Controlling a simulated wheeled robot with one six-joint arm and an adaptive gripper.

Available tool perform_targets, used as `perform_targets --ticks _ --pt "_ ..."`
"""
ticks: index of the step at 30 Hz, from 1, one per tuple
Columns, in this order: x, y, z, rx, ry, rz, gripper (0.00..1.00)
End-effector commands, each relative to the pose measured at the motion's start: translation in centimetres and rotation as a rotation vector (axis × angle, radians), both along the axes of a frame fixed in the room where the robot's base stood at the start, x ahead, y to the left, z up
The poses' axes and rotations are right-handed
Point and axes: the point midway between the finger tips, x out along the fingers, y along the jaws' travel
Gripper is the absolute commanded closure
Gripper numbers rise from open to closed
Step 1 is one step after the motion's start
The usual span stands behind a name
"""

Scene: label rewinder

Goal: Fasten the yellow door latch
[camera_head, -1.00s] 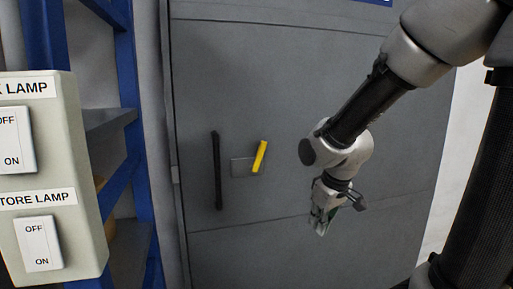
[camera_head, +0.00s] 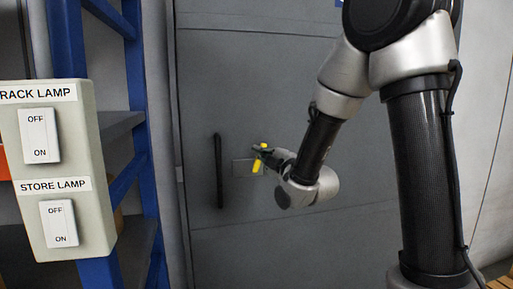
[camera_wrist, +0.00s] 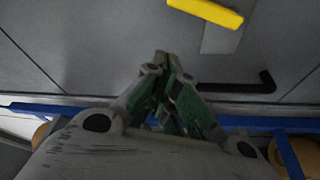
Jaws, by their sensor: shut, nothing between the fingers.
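The yellow door latch (camera_head: 256,168) sits on a small grey plate on the grey door (camera_head: 215,75), right of the black handle (camera_head: 218,170). It looks close to upright in the head view, with its middle hidden behind my gripper (camera_head: 263,153). The wrist view shows the latch (camera_wrist: 207,12) cut off by the top edge, on its plate (camera_wrist: 222,40). My gripper (camera_wrist: 162,58) is shut and empty, with its fingertips below and left of the latch in that view. A gap shows between them there; I cannot tell the depth.
A pale switch box (camera_head: 70,180) with the rack lamp and store lamp switches stands at the left. Behind it is a blue shelf rack (camera_head: 143,100). The black handle also shows in the wrist view (camera_wrist: 240,86). The door surface around the latch is otherwise flat and clear.

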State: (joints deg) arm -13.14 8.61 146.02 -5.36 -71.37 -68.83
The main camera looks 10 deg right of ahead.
Motion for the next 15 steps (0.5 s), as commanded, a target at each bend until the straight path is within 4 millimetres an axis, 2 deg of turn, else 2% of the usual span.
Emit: perform_targets --ticks 10,15 --pt "0.2 0.1 0.0 -0.002 0.002 0.000 1.00" --pt "1.9 0.6 0.2 -0.001 0.002 0.000 1.00"
